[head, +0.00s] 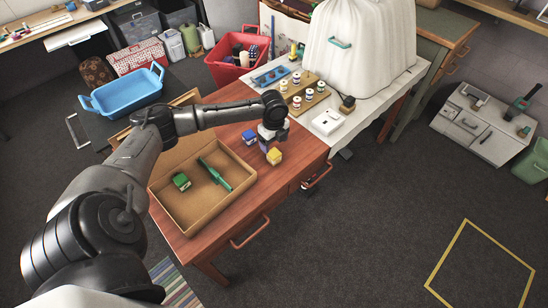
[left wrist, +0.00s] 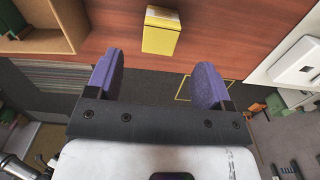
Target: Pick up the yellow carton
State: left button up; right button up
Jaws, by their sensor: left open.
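The yellow carton (head: 274,157) stands on the red-brown wooden table (head: 305,152), right of the cardboard tray. It also shows in the left wrist view (left wrist: 161,32), at top centre, past the fingertips and between their lines. My left gripper (head: 268,146) is just above and beside it in the head view. In the left wrist view its purple fingers (left wrist: 155,64) are spread wide with nothing between them. I cannot tell the exact gap to the carton. My right gripper is not in view.
A blue carton (head: 249,137) stands close to the left of my gripper. The cardboard tray (head: 188,228) holds a green carton (head: 181,181) and a long green tool (head: 215,174).

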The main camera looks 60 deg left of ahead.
aim_at(274, 153)
pick_arm(q)
jog(key=shift+f, duration=3.5)
jog(key=shift+c, duration=0.2)
jog(key=shift+d, duration=0.1)
jog(key=c, duration=0.9)
jog(key=shift+c, duration=0.3)
jog(key=shift+r, duration=0.1)
